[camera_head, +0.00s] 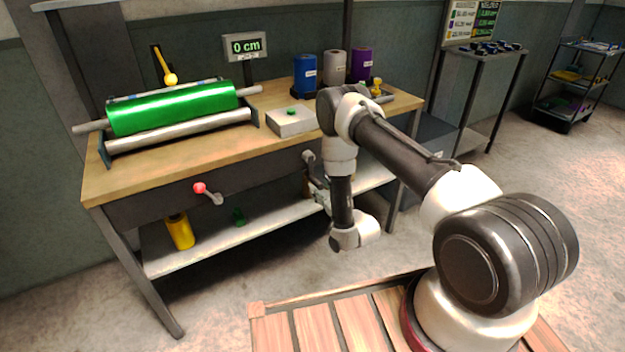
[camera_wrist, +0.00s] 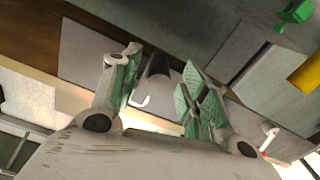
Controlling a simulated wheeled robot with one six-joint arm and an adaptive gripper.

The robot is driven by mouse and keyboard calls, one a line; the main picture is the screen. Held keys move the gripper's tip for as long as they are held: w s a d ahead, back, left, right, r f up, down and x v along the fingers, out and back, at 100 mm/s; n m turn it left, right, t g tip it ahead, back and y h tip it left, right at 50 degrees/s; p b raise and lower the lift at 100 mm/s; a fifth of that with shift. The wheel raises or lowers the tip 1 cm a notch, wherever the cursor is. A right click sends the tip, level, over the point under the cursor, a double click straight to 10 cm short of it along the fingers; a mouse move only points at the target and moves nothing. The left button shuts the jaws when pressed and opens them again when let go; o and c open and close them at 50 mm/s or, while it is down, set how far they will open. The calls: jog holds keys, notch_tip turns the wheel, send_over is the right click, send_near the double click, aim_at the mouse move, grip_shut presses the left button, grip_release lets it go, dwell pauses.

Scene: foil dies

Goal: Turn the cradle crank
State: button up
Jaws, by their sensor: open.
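A crank with a red knob (camera_head: 200,188) sticks out from the front of the workbench at the left. A second crank (camera_head: 309,157) with a grey metal arm is on the bench front farther right, close behind my gripper (camera_head: 322,198). In the wrist view a dark knob (camera_wrist: 157,68) and a pale hooked piece lie between the two fingers of my gripper (camera_wrist: 162,72). The fingers stand apart with green pads, and no grip on the knob shows. I cannot tell from the pictures which crank is the cradle's. A green foil roll (camera_head: 172,108) lies over a grey roller.
A display (camera_head: 245,46) reads "0 cm". A grey box (camera_head: 291,121) with a green button and blue, grey and purple rolls stand on the bench (camera_head: 135,178). The lower shelf (camera_head: 205,248) holds a yellow cylinder (camera_head: 180,231) and a green object (camera_head: 239,216).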

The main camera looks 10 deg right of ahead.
aim_at(313, 179)
jog(key=x, duration=0.5)
jog(key=shift+w+a, duration=0.1)
jog(key=shift+w, duration=0.2)
grip_shut()
